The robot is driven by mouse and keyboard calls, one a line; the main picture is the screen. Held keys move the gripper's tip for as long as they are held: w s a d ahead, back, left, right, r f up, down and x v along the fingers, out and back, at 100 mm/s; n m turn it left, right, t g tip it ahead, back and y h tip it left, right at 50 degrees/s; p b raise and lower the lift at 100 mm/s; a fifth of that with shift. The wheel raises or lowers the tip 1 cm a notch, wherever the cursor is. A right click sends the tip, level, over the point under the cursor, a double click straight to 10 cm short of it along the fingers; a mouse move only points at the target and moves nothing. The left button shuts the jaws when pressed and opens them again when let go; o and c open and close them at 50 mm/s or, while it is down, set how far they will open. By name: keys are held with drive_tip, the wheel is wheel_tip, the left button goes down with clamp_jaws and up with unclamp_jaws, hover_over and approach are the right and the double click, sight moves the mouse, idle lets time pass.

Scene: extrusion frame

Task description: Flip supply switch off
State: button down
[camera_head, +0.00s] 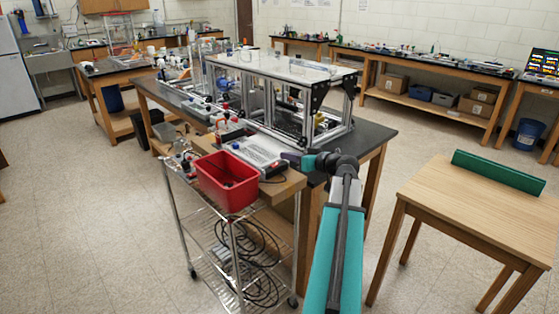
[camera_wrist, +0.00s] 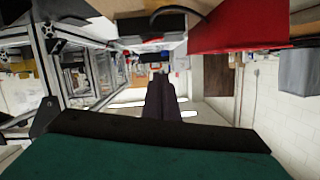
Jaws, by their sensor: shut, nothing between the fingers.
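A grey box that looks like the supply (camera_head: 255,152) lies on a wooden top, just behind and right of the red bin. Its switch is too small to make out. My gripper (camera_head: 284,157), dark purple, is at the right end of this box; whether it touches the box cannot be told. In the wrist view my gripper (camera_wrist: 160,80) is shut and empty, its fingers together. That view appears upside down, with a dark box end (camera_wrist: 165,23) beyond the fingers, probably the supply's, and a cable over it.
The red bin (camera_head: 228,180) stands close beside the supply, on a wire cart (camera_head: 235,262) with coiled cables. An aluminium extrusion frame (camera_head: 283,85) stands on the dark bench just behind. A wooden table (camera_head: 480,205) with a green bar is at right. Floor at left is clear.

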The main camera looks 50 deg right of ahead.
drive_tip(key=shift+b+v, duration=0.55)
drive_tip(key=shift+v, duration=1.8)
drive_tip(key=shift+a, duration=0.15)
